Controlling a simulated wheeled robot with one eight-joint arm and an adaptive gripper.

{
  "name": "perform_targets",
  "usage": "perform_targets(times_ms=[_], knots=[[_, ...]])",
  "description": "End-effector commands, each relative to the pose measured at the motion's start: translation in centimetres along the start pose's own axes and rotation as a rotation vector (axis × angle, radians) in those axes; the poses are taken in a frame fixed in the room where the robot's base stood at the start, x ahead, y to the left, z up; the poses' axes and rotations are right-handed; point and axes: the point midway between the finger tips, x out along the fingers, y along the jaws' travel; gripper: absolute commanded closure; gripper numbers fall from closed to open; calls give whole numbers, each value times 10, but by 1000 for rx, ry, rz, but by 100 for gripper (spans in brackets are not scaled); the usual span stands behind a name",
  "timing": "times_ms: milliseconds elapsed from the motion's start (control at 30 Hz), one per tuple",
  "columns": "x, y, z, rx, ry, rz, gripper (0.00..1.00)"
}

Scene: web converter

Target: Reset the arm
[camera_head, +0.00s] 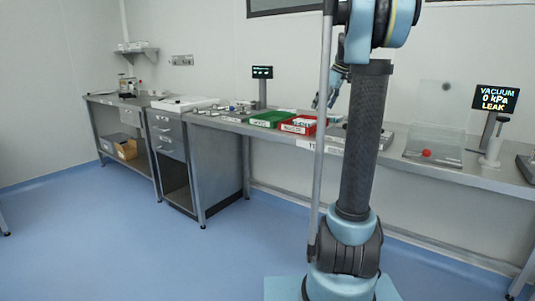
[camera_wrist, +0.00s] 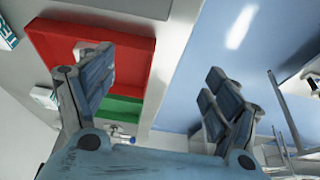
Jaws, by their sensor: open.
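My gripper (camera_wrist: 158,105) is open in the wrist view, with its two fingers spread wide and nothing between them. In the head view my gripper (camera_head: 327,97) is partly hidden behind my own arm and is raised over the bench near the red tray. The red tray (camera_head: 299,125) lies on the bench beside the green tray (camera_head: 268,119). In the wrist view the red tray (camera_wrist: 140,45) and part of the green tray (camera_wrist: 118,108) show behind the left finger. I cannot tell the exact gap between my gripper and the trays.
A long bench (camera_head: 240,126) runs along the wall. A screen (camera_head: 495,99) reading "VACUUM 0 kPa LEAK" stands at right, near a red knob (camera_head: 427,153) on a clear panel. A smaller screen (camera_head: 262,72) stands behind the trays. The blue floor (camera_head: 130,230) is clear at left.

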Motion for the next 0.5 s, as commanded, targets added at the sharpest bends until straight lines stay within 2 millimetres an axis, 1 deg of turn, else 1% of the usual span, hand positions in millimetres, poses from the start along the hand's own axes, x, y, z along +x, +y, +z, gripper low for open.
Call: perform_targets(times_ms=[33, 100, 267, 367, 500], knots=[[2, -8, 1, 6, -4, -1, 18], [6, -17, 1, 18, -11, -2, 18], [9, -41, 7, 52, -24, 2, 18], [11, -56, 14, 80, -33, 7, 18], [16, -81, 28, 131, -50, 16, 18]])
